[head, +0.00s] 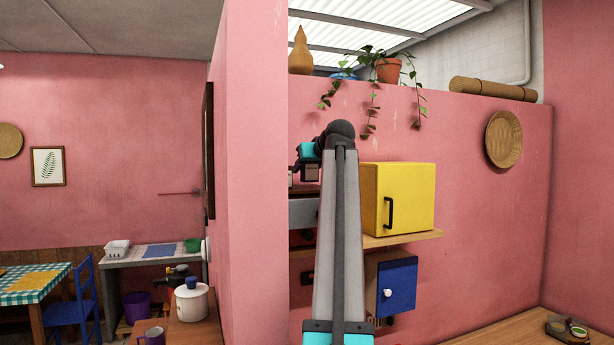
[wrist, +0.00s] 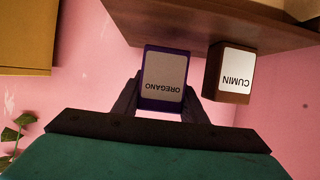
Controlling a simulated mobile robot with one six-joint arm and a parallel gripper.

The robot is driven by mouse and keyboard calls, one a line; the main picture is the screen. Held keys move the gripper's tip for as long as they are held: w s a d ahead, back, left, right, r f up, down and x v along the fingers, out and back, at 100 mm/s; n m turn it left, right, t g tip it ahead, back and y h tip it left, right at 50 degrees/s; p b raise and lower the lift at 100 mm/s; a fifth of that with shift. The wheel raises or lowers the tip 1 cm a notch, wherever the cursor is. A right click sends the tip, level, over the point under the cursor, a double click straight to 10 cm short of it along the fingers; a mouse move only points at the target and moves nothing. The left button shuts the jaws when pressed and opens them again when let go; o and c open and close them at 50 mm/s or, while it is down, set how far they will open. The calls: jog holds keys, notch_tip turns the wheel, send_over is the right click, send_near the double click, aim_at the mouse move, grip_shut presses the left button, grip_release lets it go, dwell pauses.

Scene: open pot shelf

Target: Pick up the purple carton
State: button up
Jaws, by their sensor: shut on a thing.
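The purple carton (wrist: 163,78) has a pale label reading OREGANO, upside down in the wrist view. It is between the two fingers of my gripper (wrist: 160,98), which are shut on its sides. Its label side faces the wrist camera. Its base end overlaps the wooden board (wrist: 150,20), and I cannot tell whether it touches it. In the head view my gripper (head: 306,162) is beside the top of my arm, left of the yellow cabinet, and is partly hidden. I cannot make out the purple carton there.
A brown CUMIN carton (wrist: 231,74) stands close beside the purple one. The yellow cabinet (head: 405,199) sits on a wooden shelf (head: 410,240), with a blue cabinet (head: 393,287) below. A trailing plant (head: 388,70) hangs from the wall ledge above.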

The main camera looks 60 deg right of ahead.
jog(key=shift+r+b, duration=0.45)
jog(key=shift+r, duration=0.35)
jog(key=s+a, duration=0.4)
jog(key=s, duration=0.3)
jog(key=s+a+r+p, duration=0.1)
jog(key=s+a, duration=0.3)
jog(key=s, duration=0.2)
jog(key=shift+s+r+p, duration=0.2)
jog(key=shift+s+p, duration=0.1)
jog(key=shift+s, duration=0.1)
jog(key=shift+s, duration=0.1)
